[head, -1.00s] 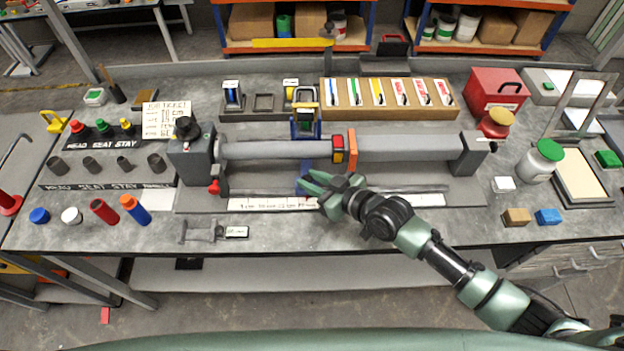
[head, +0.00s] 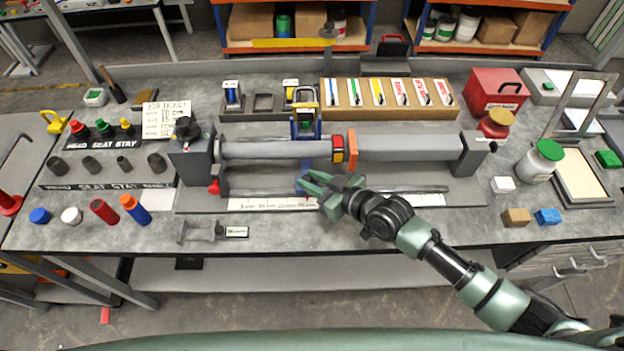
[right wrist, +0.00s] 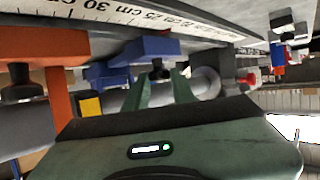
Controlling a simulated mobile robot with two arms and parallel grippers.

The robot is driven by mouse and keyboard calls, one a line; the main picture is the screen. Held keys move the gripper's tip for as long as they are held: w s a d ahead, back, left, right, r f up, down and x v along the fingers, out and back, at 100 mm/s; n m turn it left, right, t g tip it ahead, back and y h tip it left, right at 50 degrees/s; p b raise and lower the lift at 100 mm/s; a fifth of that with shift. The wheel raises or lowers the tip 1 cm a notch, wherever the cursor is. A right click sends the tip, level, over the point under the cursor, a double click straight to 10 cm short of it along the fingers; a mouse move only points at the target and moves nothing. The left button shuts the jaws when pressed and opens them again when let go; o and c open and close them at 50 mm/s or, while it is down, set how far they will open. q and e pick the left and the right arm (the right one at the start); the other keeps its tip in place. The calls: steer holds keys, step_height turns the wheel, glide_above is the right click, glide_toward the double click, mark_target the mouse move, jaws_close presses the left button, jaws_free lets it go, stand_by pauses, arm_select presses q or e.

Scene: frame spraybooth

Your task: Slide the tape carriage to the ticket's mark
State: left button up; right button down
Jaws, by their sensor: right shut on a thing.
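The blue tape carriage (head: 303,130) straddles the grey tube between the left end block and the orange collar. Its blue foot (head: 304,183) shows at the front of the tube. My right gripper (head: 318,184) is in front of the tube at this foot, above the printed scale (head: 270,204). In the right wrist view, its green fingers (right wrist: 160,88) are shut on a small dark knob (right wrist: 158,72) below the blue carriage part (right wrist: 150,46). My left gripper is out of view.
The orange collar (head: 351,148) and a red-yellow block (head: 338,149) sit on the tube right of the carriage. The left end block (head: 190,158) and right end block (head: 467,156) bound the tube. A wooden rack (head: 388,99) of cards stands behind it.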

stand_by(0.3)
steer(key=c, duration=1.2)
jaws_free()
steer(key=shift+a, duration=0.1)
steer(key=b+v, duration=0.1)
steer(key=v, duration=0.6)
steer(key=shift+s+d+r+b, duration=0.2)
steer(key=shift+s+d+b, duration=0.05)
steer(key=shift+b, duration=0.1)
